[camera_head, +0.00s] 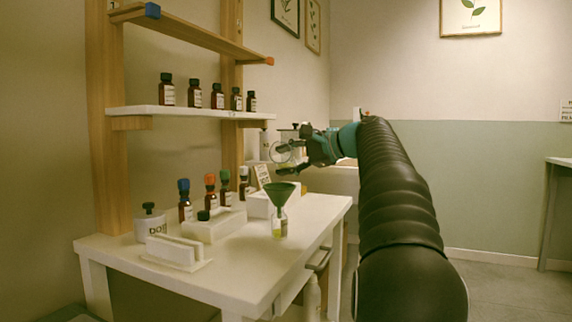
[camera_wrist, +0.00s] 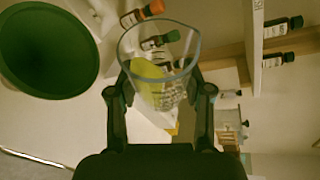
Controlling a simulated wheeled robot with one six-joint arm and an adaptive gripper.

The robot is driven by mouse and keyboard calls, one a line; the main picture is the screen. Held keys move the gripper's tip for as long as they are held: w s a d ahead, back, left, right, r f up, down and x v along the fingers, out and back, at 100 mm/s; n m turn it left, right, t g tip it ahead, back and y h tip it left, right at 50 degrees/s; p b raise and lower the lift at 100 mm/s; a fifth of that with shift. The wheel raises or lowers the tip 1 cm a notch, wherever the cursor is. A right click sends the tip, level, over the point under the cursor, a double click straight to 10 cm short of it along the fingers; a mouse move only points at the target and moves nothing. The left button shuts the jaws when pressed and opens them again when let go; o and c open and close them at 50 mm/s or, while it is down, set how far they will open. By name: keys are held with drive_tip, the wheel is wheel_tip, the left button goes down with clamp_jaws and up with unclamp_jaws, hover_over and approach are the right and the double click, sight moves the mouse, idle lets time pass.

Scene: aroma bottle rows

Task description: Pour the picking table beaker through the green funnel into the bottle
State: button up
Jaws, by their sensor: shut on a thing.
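My gripper (camera_head: 284,158) is shut on a clear glass beaker (camera_wrist: 184,66), held in the air above the table. The beaker's round rim faces away from the gripper in the wrist view, and yellow shows through its left side. In the head view the beaker looks tipped, but its exact tilt is hard to tell. The green funnel (camera_head: 279,193) stands in the mouth of a small clear bottle (camera_head: 279,224) with something yellowish low inside, on the white table. The funnel is below the beaker and apart from it. In the wrist view the funnel (camera_wrist: 48,50) fills the upper left and hides the bottle.
A white slotted holder (camera_head: 172,252) is at the front left. Shelves with several brown bottles (camera_head: 217,97) rise behind. The table's right front is clear.

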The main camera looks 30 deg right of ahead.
drive_tip(key=shift+f+n+t+b, duration=0.45)
drive_tip(key=shift+n+b, duration=0.25)
drive_tip(key=shift+b, duration=0.8)
drive_tip(key=shift+s+a+r+n+t+b, duration=0.35)
drive_tip(key=shift+s+a+r+n, duration=0.1)
drive_tip(key=shift+n, duration=0.15)
idle(1.1)
drive_tip(key=shift+s+a+r+n+t, duration=0.1)
drive_tip(key=shift+r+n+t, duration=0.15)
drive_tip(key=shift+n, duration=0.2)
drive_tip(key=shift+s+r+n+t, duration=0.1)
drive_tip(key=shift+r+n+t, duration=0.15)
drive_tip(key=shift+n, duration=0.2)
idle(3.8)
